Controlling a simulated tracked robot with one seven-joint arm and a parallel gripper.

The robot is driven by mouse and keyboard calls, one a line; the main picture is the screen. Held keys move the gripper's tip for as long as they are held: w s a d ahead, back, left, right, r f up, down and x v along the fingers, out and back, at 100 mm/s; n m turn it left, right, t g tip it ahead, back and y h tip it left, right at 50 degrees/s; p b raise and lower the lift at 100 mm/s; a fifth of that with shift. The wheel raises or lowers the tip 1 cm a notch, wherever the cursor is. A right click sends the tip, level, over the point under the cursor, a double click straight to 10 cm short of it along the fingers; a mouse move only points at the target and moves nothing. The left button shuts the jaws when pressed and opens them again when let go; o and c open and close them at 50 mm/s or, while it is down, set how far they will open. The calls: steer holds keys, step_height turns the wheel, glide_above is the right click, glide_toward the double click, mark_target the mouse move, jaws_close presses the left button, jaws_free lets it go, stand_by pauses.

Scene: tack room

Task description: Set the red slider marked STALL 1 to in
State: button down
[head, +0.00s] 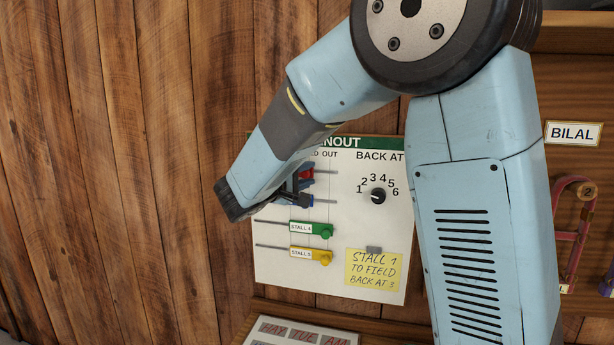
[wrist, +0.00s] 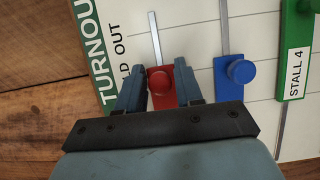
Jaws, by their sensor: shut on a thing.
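The red slider (wrist: 161,84) with its round red knob sits on its metal rail on the white turnout board (wrist: 185,20). My gripper (wrist: 160,88) is shut on the knob, one finger on each side of it. In the head view a bit of the red slider (head: 307,173) shows past my gripper (head: 303,188). It stands left of the OUT heading, near the end of a heading cut to "D". My arm hides the left part of the board with the other headings. The slider's STALL label is hidden.
A blue slider (wrist: 237,75) is close beside the red one. A green STALL 4 slider (head: 312,229) and a yellow STALL 5 slider (head: 311,254) are below. A dial (head: 378,196) and a yellow note (head: 373,270), reading STALL 1 TO FIELD, are at right.

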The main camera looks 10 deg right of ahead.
steer(key=shift+w+a+f, duration=0.1)
steer(key=shift+w+a, duration=0.25)
steer(key=shift+a, duration=0.6)
steer(key=shift+w+a, duration=0.35)
steer(key=shift+a, duration=0.55)
steer(key=shift+w+a+f, duration=0.1)
steer(key=shift+w+a, duration=0.25)
steer(key=shift+a, duration=0.6)
steer(key=c, duration=1)
jaws_free()
steer(key=shift+a, duration=0.1)
steer(key=shift+r, duration=0.1)
steer(key=v, duration=1.3)
steer(key=shift+s+a, duration=0.15)
steer(key=shift+s, duration=0.1)
